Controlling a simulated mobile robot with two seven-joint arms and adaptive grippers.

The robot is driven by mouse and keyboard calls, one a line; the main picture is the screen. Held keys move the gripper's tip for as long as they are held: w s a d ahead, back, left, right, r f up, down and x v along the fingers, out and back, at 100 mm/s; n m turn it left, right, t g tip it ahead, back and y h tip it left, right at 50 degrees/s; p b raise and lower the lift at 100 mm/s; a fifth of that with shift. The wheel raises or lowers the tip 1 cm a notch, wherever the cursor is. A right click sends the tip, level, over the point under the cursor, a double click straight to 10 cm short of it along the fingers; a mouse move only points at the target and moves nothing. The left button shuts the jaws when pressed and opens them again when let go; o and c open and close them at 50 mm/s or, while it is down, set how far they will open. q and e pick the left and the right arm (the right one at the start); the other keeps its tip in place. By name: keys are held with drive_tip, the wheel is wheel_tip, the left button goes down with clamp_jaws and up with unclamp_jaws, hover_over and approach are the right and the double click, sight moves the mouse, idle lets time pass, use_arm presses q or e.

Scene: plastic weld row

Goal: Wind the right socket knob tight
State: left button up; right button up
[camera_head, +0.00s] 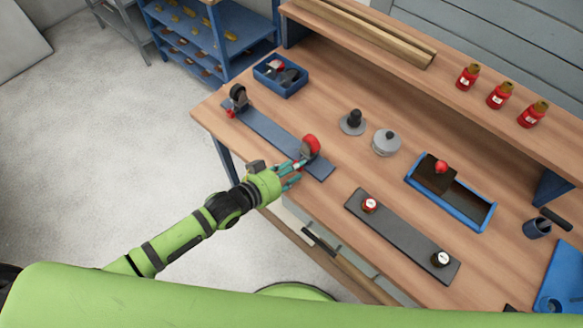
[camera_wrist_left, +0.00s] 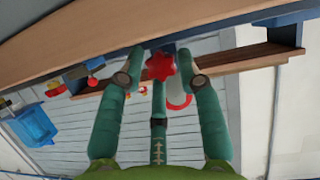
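A blue bar (camera_head: 262,132) lies along the left part of the bench with an upright socket at each end. The right socket (camera_head: 310,147) has a red upper part. The left socket (camera_head: 238,94) is dark, with a small red knob (camera_head: 230,113) at its front. My left gripper (camera_head: 294,171) is at the front of the right socket. In the left wrist view, the right socket's red star-shaped knob (camera_wrist_left: 160,67) sits between my spread fingertips, with narrow gaps at both sides. In the head view the fingers mostly hide this knob. My right gripper is out of view.
A blue bin (camera_head: 280,77) stands behind the bar. Two grey round fixtures (camera_head: 385,142) stand to the right. A dark plate (camera_head: 403,238) with two small round pieces lies near the front edge. A blue tray (camera_head: 478,218) is farther right. Red bottles (camera_head: 499,96) stand on the shelf.

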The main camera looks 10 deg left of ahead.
use_arm(q)
drive_tip(key=v, duration=1.2)
